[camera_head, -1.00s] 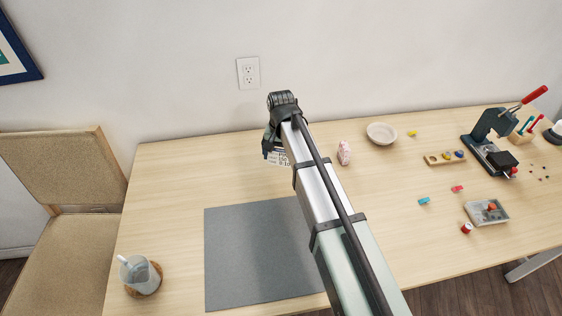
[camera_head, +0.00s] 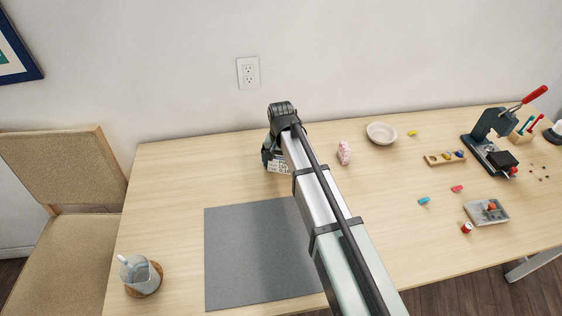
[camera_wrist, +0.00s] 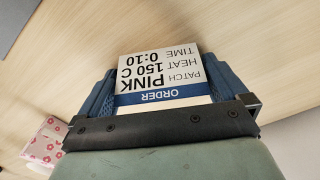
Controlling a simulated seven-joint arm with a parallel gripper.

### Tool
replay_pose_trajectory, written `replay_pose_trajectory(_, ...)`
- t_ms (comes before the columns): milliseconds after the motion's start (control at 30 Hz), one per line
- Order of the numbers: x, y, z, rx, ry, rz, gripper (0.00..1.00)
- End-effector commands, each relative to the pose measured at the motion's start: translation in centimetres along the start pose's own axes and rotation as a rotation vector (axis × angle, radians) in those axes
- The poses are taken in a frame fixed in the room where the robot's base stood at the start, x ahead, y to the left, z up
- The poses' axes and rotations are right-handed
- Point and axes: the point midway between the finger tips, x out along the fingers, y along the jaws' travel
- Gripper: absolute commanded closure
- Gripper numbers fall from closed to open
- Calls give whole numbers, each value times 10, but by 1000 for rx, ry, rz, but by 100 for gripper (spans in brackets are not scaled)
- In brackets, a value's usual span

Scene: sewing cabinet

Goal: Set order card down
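The order card (camera_wrist: 162,76) is white with a blue band and black print reading PINK, 150 C and 0:10. In the wrist view it sits between the two blue fingers of my gripper (camera_wrist: 155,88), which are closed on its sides. In the head view my gripper (camera_head: 270,154) is low over the back of the wooden table. The card (camera_head: 279,167) shows there partly, behind my arm. I cannot tell whether its lower edge touches the table.
A grey mat (camera_head: 255,255) lies in front. A pink patterned item (camera_head: 344,153) stands right of my gripper, also showing in the wrist view (camera_wrist: 45,143). A bowl (camera_head: 381,133), a small tray (camera_head: 487,212) and a press (camera_head: 492,140) are farther right. The table left of my gripper is clear.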

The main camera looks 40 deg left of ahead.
Motion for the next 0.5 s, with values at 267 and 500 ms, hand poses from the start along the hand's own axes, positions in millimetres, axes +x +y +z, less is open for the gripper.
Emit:
replay_pose_trajectory(267,-17,0,0,0,1,0,0)
replay_pose_trajectory(500,-58,0,-1,0,2,-1,0)
